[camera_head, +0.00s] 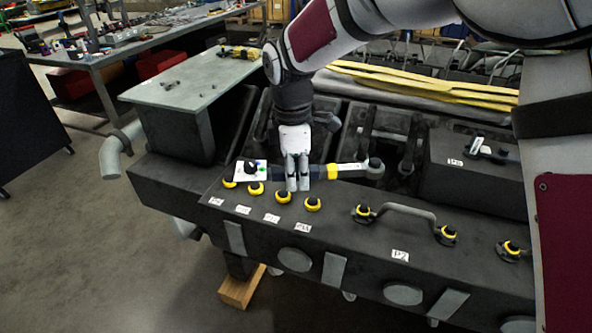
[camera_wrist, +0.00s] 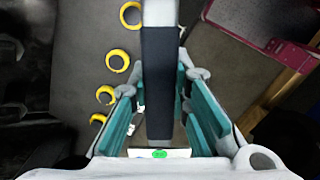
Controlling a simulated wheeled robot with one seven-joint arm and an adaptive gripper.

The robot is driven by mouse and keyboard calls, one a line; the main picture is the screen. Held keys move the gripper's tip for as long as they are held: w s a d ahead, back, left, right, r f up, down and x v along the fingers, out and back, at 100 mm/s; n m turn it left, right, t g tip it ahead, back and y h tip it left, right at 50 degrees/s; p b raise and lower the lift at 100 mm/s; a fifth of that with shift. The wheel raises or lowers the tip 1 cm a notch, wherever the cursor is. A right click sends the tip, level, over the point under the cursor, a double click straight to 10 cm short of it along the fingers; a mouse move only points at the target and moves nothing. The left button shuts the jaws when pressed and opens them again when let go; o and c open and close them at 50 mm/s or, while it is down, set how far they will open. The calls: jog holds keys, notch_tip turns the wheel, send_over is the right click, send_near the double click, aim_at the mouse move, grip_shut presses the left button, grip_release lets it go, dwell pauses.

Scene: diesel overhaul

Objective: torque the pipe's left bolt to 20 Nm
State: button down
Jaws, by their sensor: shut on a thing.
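My gripper (camera_head: 298,182) is shut on a torque wrench (camera_head: 346,171) and holds it level above the engine block. In the wrist view the wrench (camera_wrist: 158,85) runs between the teal finger pads. The curved grey pipe (camera_head: 405,210) lies on the block's front ledge. Its left bolt (camera_head: 363,213) and right bolt (camera_head: 446,234) have yellow rings. The wrench head looks apart from the left bolt, farther back in the head view.
Several yellow-ringed parts (camera_head: 312,204) stand along the ledge below my gripper, by white labels. Another yellow-ringed bolt (camera_head: 512,249) is at right. A dark box (camera_head: 476,170) with a tool on top stands behind the pipe. A small grey table (camera_head: 190,85) is at back left.

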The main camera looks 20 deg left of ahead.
jog(key=s+d+f+n, duration=0.6)
jog(key=s+n, duration=0.1)
jog(key=shift+s+d+f, duration=0.2)
jog(key=shift+s+d, duration=0.1)
jog(key=shift+a, duration=0.15)
dwell(0.4)
notch_tip(320, 180, down, 2)
jog(key=shift+f+b, duration=0.1)
jog(key=shift+b, duration=0.45)
jog(key=shift+a, duration=0.15)
jog(key=shift+w+a, duration=0.25)
